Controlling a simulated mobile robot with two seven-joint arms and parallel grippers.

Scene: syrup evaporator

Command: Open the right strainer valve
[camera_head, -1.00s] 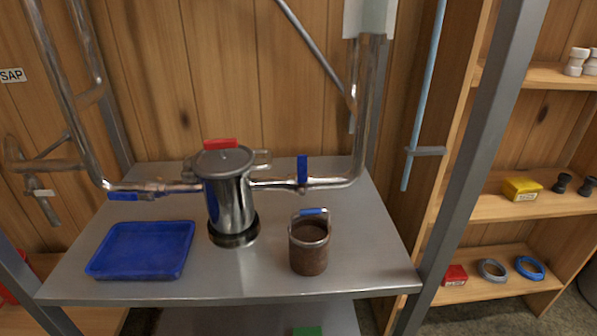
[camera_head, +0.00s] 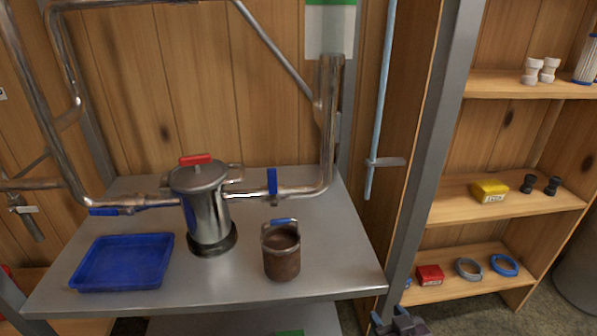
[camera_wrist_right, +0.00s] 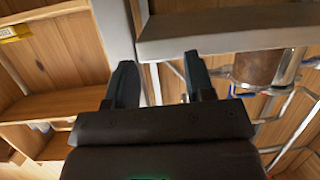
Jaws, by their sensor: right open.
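The strainer (camera_head: 205,208) is a steel pot with a red-handled lid, standing on the metal table. The right strainer valve (camera_head: 272,182) is on the pipe to its right, and its blue handle stands upright, across the pipe. The left valve's blue handle (camera_head: 104,211) lies along its pipe. My right gripper (camera_head: 390,318) is at the bottom of the head view, beyond the table's right front corner, well away from the valve. In the right wrist view its two fingers (camera_wrist_right: 160,78) are apart with nothing between them. My left gripper is out of view.
A brown strainer basket (camera_head: 281,258) with a blue-gripped handle stands on the table (camera_head: 330,270) in front of the valve. A blue tray (camera_head: 122,262) lies at left. A grey post (camera_head: 425,150) and wooden shelves (camera_head: 500,200) stand to the right.

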